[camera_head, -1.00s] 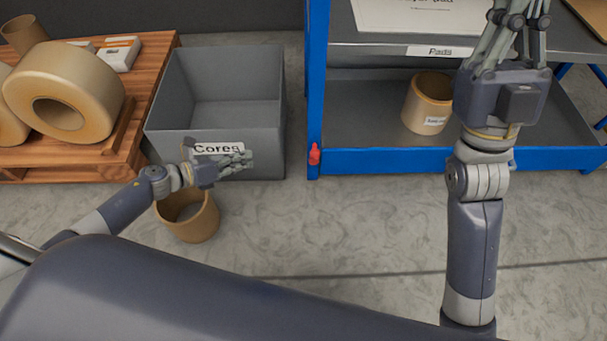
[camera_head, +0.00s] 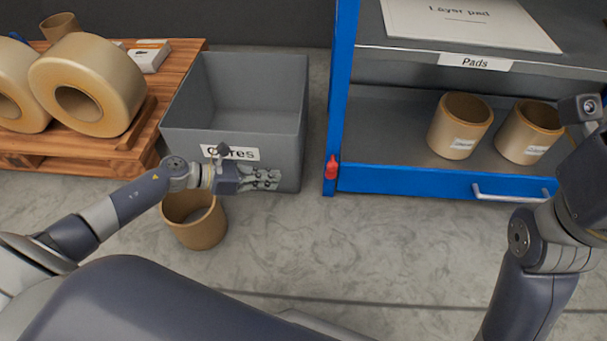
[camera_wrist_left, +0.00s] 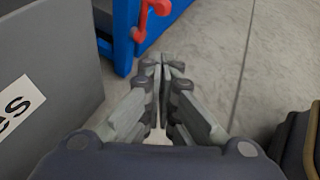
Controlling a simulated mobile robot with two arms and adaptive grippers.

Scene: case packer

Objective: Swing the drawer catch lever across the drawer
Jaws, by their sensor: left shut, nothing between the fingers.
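The red catch lever (camera_head: 331,167) is on the blue post at the left end of the drawer (camera_head: 410,183), standing upright in the head view. The red lever (camera_wrist_left: 158,8) also shows at the top of the left wrist view, beyond my fingertips. My left gripper (camera_head: 278,179) is shut and empty, in front of the grey bin and to the left of the lever, apart from it. Its fingers (camera_wrist_left: 163,64) meet in the left wrist view. My right arm is at the right edge of the head view; its fingers are not clearly seen.
A grey bin (camera_head: 290,140) labelled "Cores" stands behind my left gripper. A cardboard core (camera_head: 195,225) stands on the floor beside it. Two cores (camera_head: 460,125) (camera_head: 528,133) are in the drawer, which has a metal handle (camera_head: 512,193). The floor before the drawer is clear.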

